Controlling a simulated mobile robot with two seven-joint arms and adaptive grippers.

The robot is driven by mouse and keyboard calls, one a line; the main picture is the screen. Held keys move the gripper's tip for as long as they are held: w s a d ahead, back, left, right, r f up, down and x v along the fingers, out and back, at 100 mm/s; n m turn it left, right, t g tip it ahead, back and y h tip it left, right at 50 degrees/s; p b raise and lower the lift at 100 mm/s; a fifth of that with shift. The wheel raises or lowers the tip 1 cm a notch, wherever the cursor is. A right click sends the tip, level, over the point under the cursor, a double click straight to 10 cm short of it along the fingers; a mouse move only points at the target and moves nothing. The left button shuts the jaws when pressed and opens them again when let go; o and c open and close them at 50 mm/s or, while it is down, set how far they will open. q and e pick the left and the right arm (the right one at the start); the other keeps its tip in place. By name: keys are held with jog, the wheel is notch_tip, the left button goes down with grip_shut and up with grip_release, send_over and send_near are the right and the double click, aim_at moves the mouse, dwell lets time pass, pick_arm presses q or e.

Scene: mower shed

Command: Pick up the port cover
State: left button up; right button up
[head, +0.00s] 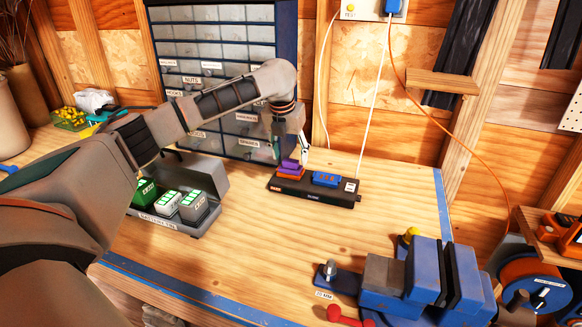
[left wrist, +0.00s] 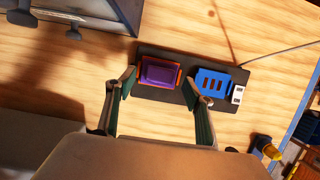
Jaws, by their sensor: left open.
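The port cover appears to be the purple block (head: 291,163) on the left, orange port of a black charger (head: 316,190) on the bench. In the left wrist view the purple block (left wrist: 160,72) sits inside an orange rim. My left gripper (head: 291,152) is open and empty, right over the block. In the left wrist view its fingertips (left wrist: 158,84) lie to either side of the block; I cannot tell how far above it they are. The charger's other port (head: 328,179) is blue with slots. My right gripper is not in view.
A drawer cabinet (head: 223,70) stands behind the charger. A grey case (head: 205,222) with several green-topped batteries is left of it. A blue vise (head: 418,275) stands at the front right. A white cord (head: 372,110) rises behind the charger. The bench between is clear.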

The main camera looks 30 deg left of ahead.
pick_arm(q)
jog(key=shift+x, duration=1.1)
jog(key=c, duration=1.2)
jog(key=shift+w+r, duration=0.1)
jog(key=shift+r, duration=0.05)
